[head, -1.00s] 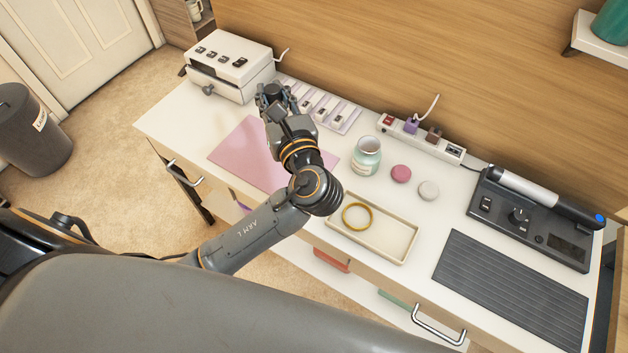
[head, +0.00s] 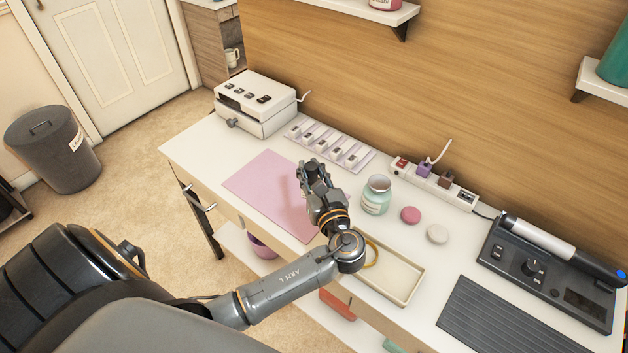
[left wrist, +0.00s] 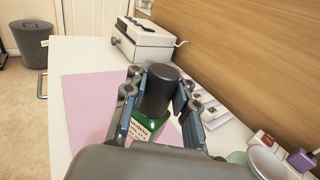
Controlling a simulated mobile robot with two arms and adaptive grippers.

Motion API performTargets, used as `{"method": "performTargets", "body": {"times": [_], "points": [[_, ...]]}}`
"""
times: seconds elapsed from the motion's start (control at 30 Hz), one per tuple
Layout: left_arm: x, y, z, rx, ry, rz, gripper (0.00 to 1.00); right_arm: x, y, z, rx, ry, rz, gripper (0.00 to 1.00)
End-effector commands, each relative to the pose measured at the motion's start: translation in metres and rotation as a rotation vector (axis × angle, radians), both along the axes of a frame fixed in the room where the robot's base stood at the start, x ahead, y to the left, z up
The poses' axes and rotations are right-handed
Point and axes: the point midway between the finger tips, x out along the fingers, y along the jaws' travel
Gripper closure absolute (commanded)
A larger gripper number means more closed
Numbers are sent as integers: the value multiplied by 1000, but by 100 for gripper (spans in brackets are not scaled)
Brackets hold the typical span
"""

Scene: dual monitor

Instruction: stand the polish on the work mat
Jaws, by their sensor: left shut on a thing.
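The polish (left wrist: 157,100) is a small bottle with a black cap and a green, labelled body in the left wrist view. My left gripper (head: 314,172) is shut on it, with a finger on each side of the cap, as the left wrist view (left wrist: 160,92) also shows. In the head view the gripper hides most of the bottle. The pink work mat (head: 262,190) lies flat on the white desk, and the gripper is over its right part. I cannot tell whether the bottle's base touches the mat. My right gripper is not in view.
A teal jar (head: 376,196), a pink puck (head: 410,215) and a white puck (head: 437,234) stand right of the gripper. A shallow tray (head: 405,290) is in front of them. A lilac rack (head: 335,150) and a white box (head: 255,105) are behind. The mat's left part is clear.

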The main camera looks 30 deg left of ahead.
Motion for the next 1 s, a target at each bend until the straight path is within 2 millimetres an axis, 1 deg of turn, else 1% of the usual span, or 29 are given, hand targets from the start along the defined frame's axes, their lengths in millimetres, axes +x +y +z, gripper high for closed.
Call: {"method": "performTargets", "body": {"times": [0.03,0.1,0.3,0.4,0.5,0.9,0.93,0.97,1.0], "points": [[7,2,-8,2,-1,1,100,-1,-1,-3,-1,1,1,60],[13,3,-16,0,-1,-1,100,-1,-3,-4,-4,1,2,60],[24,5,-29,0,-1,-1,100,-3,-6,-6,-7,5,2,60],[24,5,-46,2,2,-1,100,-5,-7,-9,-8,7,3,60],[24,6,-56,1,0,-1,100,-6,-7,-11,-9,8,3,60],[24,6,-62,0,-1,-1,100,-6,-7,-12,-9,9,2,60],[24,6,-62,-1,-1,-1,72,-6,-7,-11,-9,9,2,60],[24,6,-62,-1,-1,-1,66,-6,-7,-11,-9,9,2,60],[24,6,-62,-1,-1,-1,58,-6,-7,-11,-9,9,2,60]]}}
